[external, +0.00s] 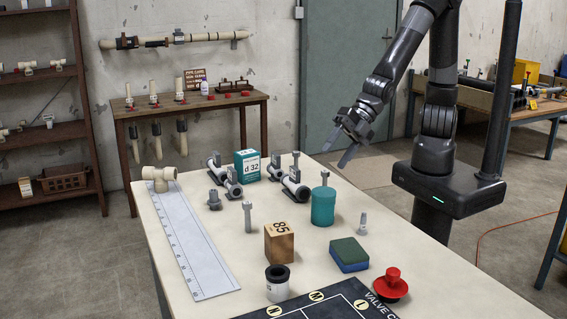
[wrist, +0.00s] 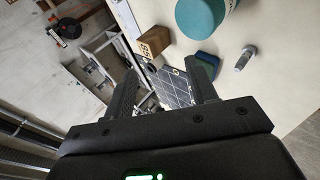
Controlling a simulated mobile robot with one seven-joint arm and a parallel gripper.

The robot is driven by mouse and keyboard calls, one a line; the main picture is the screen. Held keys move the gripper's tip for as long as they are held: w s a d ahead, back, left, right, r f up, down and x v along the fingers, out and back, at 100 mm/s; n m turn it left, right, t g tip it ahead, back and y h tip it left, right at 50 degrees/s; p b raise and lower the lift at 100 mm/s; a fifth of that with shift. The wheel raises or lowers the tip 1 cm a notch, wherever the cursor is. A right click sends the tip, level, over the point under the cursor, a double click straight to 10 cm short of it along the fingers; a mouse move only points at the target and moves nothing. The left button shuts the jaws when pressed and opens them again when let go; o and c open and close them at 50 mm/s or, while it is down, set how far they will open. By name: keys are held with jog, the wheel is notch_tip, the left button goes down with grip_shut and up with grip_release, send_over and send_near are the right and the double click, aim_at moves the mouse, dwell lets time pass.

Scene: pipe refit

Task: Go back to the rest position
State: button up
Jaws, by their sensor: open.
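My gripper (external: 347,149) is raised above the far right part of the table in the external view. Its two fingers are apart and nothing is between them. It is clear of the objects on the table. In the wrist view the open fingers of my gripper (wrist: 165,85) reach up from the bottom, with the table's edge and the floor beyond them.
The table (external: 190,215) holds a teal cylinder (external: 323,206), a wooden block (external: 279,243), a sponge (external: 349,254), a red knob (external: 391,285), a teal box (external: 247,165), a ruler (external: 197,240) and a dark mat (external: 320,308). Several grey fittings stand upright.

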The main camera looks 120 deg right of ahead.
jog(key=s+d+r+m+g, duration=0.1)
jog(key=s+d+r+m, duration=0.2)
jog(key=s+m, duration=0.3)
jog(key=s+d+r+m+g+h, duration=0.1)
jog(key=s+d+r+m, duration=0.3)
jog(key=s, duration=0.6)
jog(key=s+d+r+m+g+h, duration=0.1)
jog(key=s+d+r+m, duration=0.2)
jog(key=s+r+m, duration=0.2)
jog(key=s+m, duration=0.3)
jog(key=shift+s+d+g, duration=0.3)
jog(key=shift+s+d, duration=0.05)
jog(key=shift+s, duration=0.05)
